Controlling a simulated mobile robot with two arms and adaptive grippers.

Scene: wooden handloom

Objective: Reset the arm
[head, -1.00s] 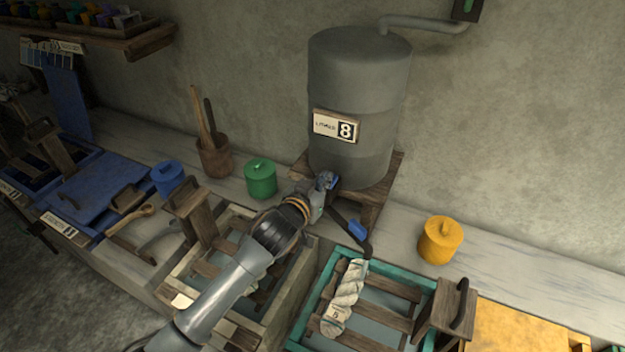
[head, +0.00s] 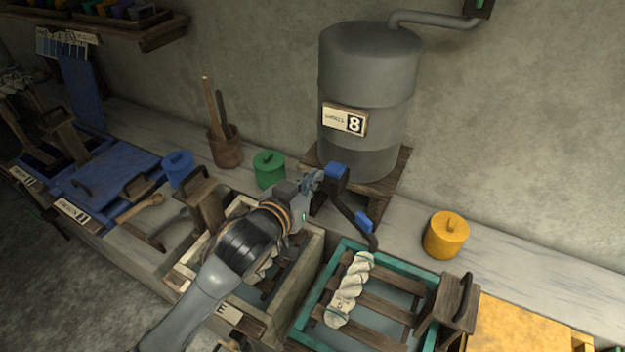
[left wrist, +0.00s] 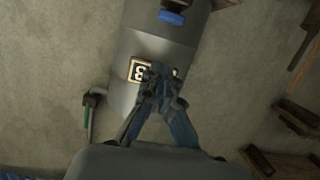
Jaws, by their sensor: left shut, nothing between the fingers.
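My left arm comes in from the lower left in the head view, and its gripper (head: 313,183) is in front of the grey tank's wooden stand. The gripper is shut and empty. In the left wrist view the shut fingers (left wrist: 160,78) overlap the tank (left wrist: 160,45) and its number plate. My right gripper is not in view.
A teal-framed vat (head: 335,250) with wooden slats holds a twisted white skein (head: 349,290). A yellow pot (head: 446,236), a green pot (head: 268,169) and a blue pot (head: 178,168) stand on the counter. A wooden holder with sticks (head: 225,150) stands behind.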

